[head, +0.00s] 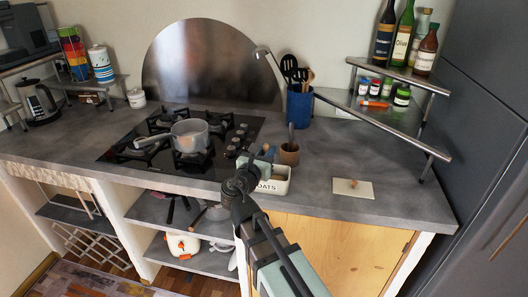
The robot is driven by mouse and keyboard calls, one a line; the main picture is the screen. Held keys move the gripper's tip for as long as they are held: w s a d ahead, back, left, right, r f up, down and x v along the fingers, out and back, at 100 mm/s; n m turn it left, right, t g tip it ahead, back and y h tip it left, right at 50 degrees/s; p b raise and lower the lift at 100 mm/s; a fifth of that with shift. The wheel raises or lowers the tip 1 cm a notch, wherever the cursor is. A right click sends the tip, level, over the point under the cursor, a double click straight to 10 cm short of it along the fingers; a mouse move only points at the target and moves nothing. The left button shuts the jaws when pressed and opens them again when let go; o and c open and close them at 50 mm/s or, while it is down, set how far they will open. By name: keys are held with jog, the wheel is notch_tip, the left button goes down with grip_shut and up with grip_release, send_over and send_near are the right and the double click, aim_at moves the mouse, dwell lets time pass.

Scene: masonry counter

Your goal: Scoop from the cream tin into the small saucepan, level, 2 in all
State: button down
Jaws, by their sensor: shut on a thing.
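The cream tin (270,188), lettered "OATS", stands open near the counter's front edge. Its lid, a flat cream plate with a small knob (352,188), lies on the counter to the right. The small saucepan (190,137) sits on the hob, its handle pointing left. A pale tan patch shows in it, too small to identify. My gripper (264,158) is over the tin, its fingers closed. What it holds, probably the scoop, is hidden by the gripper and the tin, so its load cannot be seen. The arm also covers the tin's left part.
A small brown pot (289,154) with a handle upright in it stands just behind the tin. A blue utensil crock (300,105) is farther back. A shelf with bottles and jars (402,96) stands at right. The counter between tin and lid is clear.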

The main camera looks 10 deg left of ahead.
jog(key=shift+d, duration=2.5)
jog(key=shift+r, duration=2.95)
jog(key=shift+s+a, duration=0.1)
